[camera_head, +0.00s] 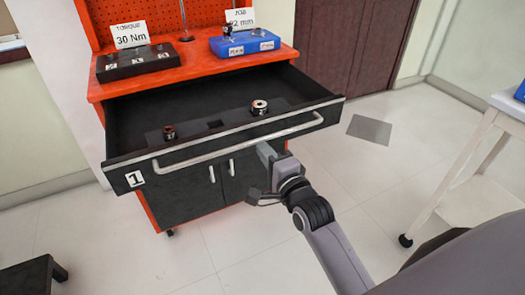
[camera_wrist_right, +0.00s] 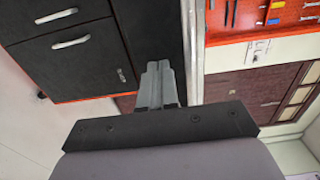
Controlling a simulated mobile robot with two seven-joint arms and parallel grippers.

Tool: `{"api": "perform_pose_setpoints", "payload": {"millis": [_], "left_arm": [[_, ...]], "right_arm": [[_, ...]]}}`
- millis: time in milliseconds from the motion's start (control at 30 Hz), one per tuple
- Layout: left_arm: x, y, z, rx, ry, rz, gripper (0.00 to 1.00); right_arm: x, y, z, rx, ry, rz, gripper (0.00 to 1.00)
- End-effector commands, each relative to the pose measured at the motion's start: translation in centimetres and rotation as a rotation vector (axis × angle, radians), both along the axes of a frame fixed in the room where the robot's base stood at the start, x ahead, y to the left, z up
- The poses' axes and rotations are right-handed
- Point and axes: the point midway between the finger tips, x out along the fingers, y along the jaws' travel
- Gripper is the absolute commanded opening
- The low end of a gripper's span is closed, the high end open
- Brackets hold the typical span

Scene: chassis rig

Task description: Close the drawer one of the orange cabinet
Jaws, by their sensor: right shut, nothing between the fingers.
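The orange cabinet (camera_head: 222,205) stands ahead, with a pegboard back. Its black top drawer (camera_head: 120,180), labelled 1, is pulled out toward me, and its silver bar handle (camera_head: 190,156) runs along the front. My right gripper (camera_head: 266,153) is shut and empty, just at the drawer front below the right part of the handle. I cannot tell if it touches. In the right wrist view its closed fingers (camera_wrist_right: 158,80) point at a dark surface. My left gripper is out of view.
A black case (camera_head: 138,63) with a torque sign and a blue case (camera_head: 245,42) stand on the cabinet top. A white table (camera_head: 497,120) is at the right. A dark low object (camera_head: 28,278) lies at the lower left. The floor between is clear.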

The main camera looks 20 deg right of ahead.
Motion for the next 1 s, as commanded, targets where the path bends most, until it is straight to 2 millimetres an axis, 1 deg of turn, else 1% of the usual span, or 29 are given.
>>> {"api": "perform_pose_setpoints", "payload": {"millis": [33,200,633,733,867,967,1000], "left_arm": [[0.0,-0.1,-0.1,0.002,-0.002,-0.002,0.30],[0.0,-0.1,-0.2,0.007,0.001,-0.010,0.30],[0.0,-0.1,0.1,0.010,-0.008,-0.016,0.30],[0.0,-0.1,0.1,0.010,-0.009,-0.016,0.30],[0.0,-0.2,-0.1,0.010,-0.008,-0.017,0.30],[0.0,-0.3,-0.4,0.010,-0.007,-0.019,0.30],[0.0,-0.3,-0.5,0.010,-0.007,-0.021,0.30]], "right_arm": [[0.5,0.0,-0.1,-0.001,-0.002,0.001,0.00],[1.5,0.1,0.0,0.000,0.000,0.001,0.00],[1.7,0.1,0.0,0.000,0.001,0.001,0.00],[2.0,0.1,0.0,0.001,0.000,0.001,0.00],[3.2,0.1,0.0,0.002,-0.001,0.001,0.00],[4.8,0.2,0.0,0.003,-0.002,0.000,0.00],[5.6,0.2,0.1,0.003,-0.003,0.000,0.00]]}}
